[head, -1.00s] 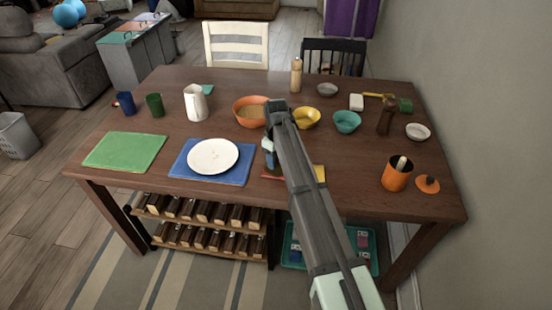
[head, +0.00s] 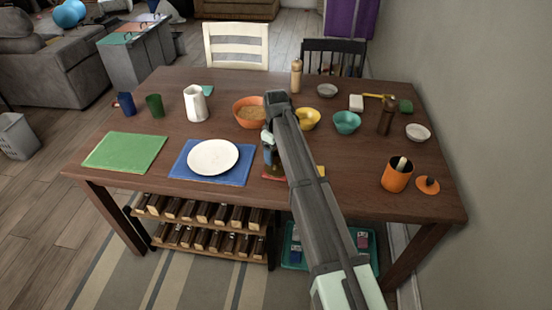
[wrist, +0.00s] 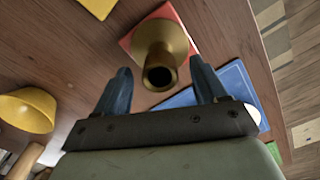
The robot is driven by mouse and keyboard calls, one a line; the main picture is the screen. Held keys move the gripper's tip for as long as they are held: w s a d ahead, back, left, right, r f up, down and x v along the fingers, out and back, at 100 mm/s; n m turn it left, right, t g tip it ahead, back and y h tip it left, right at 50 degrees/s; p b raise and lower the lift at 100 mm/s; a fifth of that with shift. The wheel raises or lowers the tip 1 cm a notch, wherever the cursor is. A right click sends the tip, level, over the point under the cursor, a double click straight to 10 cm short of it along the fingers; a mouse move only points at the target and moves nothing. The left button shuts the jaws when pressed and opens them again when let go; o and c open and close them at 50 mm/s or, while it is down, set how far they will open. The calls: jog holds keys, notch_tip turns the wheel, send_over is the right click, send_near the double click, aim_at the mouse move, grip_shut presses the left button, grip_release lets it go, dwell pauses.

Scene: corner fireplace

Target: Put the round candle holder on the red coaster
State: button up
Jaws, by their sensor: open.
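The round candle holder (wrist: 162,60) is brass-coloured, with a wide base and a narrower open neck pointing toward the wrist camera. It stands on the red coaster (wrist: 184,18), whose corners show around its base. My gripper (wrist: 160,82) is open, with one blue finger on each side of the neck and a visible gap at both sides. In the head view my gripper (head: 268,148) is above the table's near middle and, with the arm, hides most of the holder. A strip of the red coaster (head: 270,177) shows below it.
A blue mat (head: 180,171) with a white plate (head: 213,156) lies just left. A yellow coaster (head: 321,172) lies right, partly behind my arm. Orange (head: 242,118), yellow (head: 311,121) and teal (head: 346,124) bowls stand behind. An orange pot (head: 396,178) stands at right.

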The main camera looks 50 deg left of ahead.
notch_tip(320, 180, up, 9)
jog(key=shift+f, duration=0.2)
